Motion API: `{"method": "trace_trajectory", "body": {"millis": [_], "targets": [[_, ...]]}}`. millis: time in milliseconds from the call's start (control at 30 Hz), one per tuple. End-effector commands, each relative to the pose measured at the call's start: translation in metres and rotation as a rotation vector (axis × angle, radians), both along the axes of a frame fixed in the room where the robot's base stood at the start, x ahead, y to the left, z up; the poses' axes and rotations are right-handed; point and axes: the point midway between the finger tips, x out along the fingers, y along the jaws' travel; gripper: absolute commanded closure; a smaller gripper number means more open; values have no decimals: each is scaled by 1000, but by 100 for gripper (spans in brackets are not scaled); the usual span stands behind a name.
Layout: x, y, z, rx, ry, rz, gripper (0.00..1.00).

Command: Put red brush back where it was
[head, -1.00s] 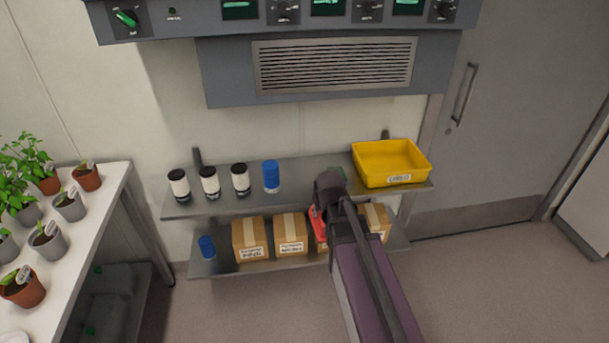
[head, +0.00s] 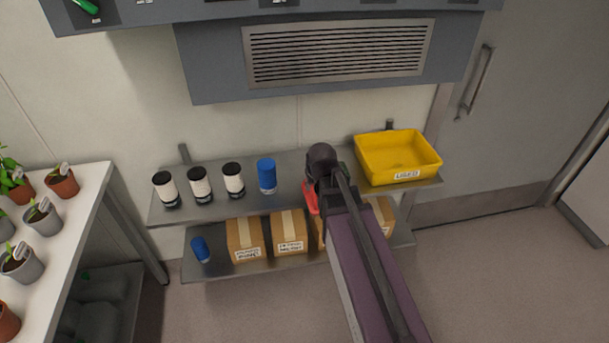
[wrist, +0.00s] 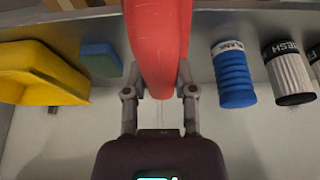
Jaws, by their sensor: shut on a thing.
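The red brush (wrist: 158,45) is in my gripper (wrist: 160,95). In the wrist view its smooth red body lies between the two fingers and runs out past the top edge. In the head view only a small red part of the brush (head: 311,197) shows beside my gripper (head: 314,185), in front of the upper metal shelf (head: 295,195). My arm hides the rest, and the bristles cannot be made out. My gripper is between the blue-capped bottle (head: 267,176) and the yellow bin (head: 398,160).
Several white bottles with dark caps (head: 199,186) stand left on the upper shelf. A blue-green block (wrist: 100,60) lies near the bin in the wrist view. Cardboard boxes (head: 244,240) and a small blue bottle (head: 200,250) are on the lower shelf. A plant table (head: 75,215) stands left.

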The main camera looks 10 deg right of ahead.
Motion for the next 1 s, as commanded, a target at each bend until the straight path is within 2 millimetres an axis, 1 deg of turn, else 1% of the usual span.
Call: {"method": "trace_trajectory", "body": {"millis": [333, 467, 567, 667, 1000], "targets": [[0, -1, 0, 0, 0, -1, 100], [6, -1, -1, 0, 0, -2, 100], [16, -1, -2, 0, 0, -2, 100], [32, -1, -3, 0, 0, -2, 100], [96, -2, -9, 0, 0, -3, 100]]}}
